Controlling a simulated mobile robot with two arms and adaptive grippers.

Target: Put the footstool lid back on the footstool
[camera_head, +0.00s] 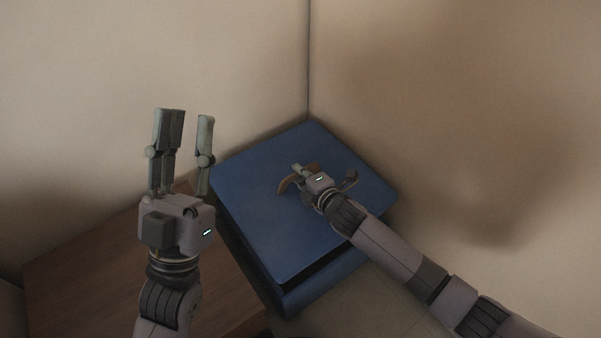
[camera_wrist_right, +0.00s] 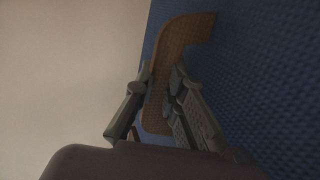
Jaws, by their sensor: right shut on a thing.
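The footstool lid (camera_head: 265,187) is a flat blue square with a brown strap handle (camera_head: 285,184) on its top. It lies over the blue footstool (camera_head: 307,292) in the corner, and a dark gap shows between lid and body along the front edge. Whether it is fully seated, I cannot tell. My right gripper (camera_head: 300,170) is shut on the handle at the lid's middle. The right wrist view shows the curved brown handle (camera_wrist_right: 180,45) between the fingers (camera_wrist_right: 152,98), beside the blue fabric. My left gripper (camera_head: 184,125) is raised, open and empty, left of the footstool.
A brown wooden surface (camera_head: 110,265) lies at the lower left, beside the footstool. Beige walls (camera_head: 400,60) meet behind the footstool and close it in at the back and right. Bare floor (camera_head: 355,300) shows at the front.

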